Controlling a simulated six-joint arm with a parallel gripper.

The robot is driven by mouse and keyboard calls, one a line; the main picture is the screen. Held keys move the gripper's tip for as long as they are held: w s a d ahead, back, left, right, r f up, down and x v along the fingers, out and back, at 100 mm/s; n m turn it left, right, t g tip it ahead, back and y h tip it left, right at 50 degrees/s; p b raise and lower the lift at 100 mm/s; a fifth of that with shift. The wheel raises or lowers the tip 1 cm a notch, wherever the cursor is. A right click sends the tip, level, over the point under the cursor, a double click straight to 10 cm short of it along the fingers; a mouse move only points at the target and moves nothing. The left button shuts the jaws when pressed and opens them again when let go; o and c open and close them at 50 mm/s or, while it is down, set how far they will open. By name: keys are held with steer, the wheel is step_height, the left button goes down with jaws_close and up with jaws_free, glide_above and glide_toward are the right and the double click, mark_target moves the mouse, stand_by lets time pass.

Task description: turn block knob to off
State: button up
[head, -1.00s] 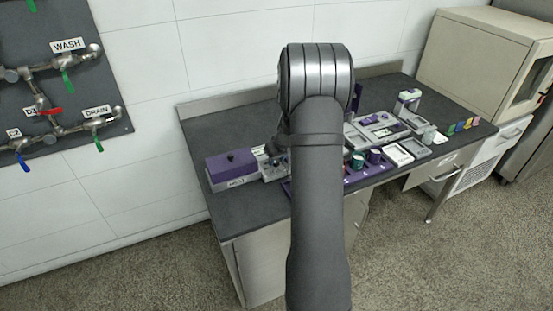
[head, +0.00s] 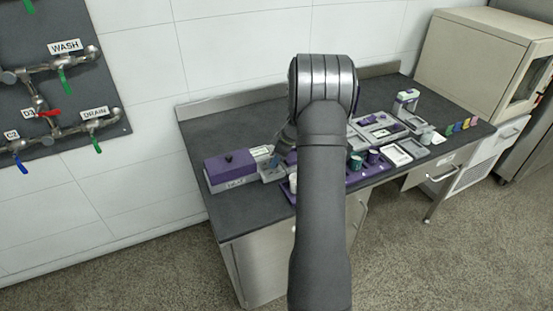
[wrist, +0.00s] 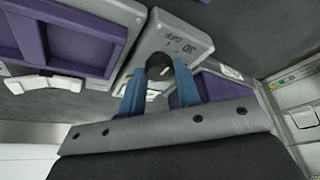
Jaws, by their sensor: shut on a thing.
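The block knob (wrist: 159,66) is a dark round knob on a grey block (wrist: 190,27) in the wrist view. The block's face carries the markings "30" and "OFF" beside the knob. My gripper (wrist: 160,73) has blue fingers and is shut on the knob, one finger on each side. The knob's pointer cannot be made out, so its setting is unclear. In the head view the grey block (head: 270,173) sits beside the purple box, and my gripper (head: 281,147) is over it, partly hidden by my arm.
A purple-topped box (head: 230,166) stands just left of the block on the dark bench (head: 255,212). A purple tray (head: 355,177) with small jars lies to the right. Several grey trays (head: 378,127) and a beige cabinet (head: 480,60) are farther right.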

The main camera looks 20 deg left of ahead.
steer(key=shift+d, duration=0.1)
stand_by(0.3)
steer(key=o, duration=1)
steer(key=v, duration=1.7)
steer(key=shift+d+r, duration=0.1)
steer(key=x, duration=1.7)
steer(key=shift+a, duration=0.2)
